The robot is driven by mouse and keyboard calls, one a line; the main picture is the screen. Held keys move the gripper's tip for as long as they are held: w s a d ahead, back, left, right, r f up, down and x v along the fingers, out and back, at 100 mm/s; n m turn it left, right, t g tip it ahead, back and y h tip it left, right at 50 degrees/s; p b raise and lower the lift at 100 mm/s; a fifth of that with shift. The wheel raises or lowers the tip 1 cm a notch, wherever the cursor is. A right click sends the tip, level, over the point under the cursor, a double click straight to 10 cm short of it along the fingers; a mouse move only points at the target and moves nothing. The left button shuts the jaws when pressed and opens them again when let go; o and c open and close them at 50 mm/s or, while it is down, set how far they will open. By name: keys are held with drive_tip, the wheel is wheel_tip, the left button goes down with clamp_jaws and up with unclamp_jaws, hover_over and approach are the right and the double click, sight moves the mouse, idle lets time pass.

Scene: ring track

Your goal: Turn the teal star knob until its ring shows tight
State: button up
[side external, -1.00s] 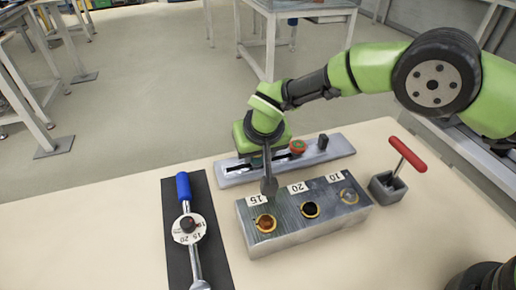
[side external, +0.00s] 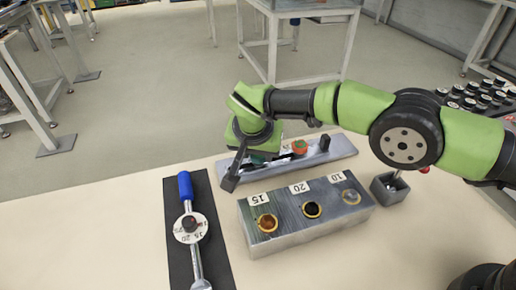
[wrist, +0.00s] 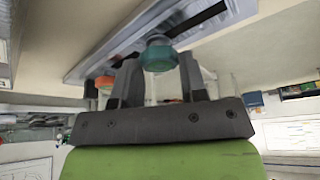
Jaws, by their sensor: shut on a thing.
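The teal star knob (wrist: 158,55) sits between the two fingertips of my gripper (wrist: 160,68) in the wrist view. My gripper is shut on the knob, one dark finger at each side. In the side view my gripper (side external: 244,167) is over the left part of a grey plate (side external: 330,160) and hides most of the knob. One finger slants down to the left there. The knob's ring cannot be made out, so I cannot tell whether it shows tight.
An orange-red knob (side external: 300,147) and a black post (side external: 324,142) stand on the same plate. A metal block (side external: 300,226) with three holes marked 15, 20 and 10 stands in front. A blue-handled wrench (side external: 185,190) lies on a black mat. A grey box (side external: 388,188) is at right.

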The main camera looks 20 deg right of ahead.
drive_tip(key=shift+w+d+r, duration=0.1)
drive_tip(key=shift+r, duration=0.05)
drive_tip(key=o, duration=0.9)
drive_tip(key=shift+o, duration=0.2)
drive_tip(key=v, duration=1)
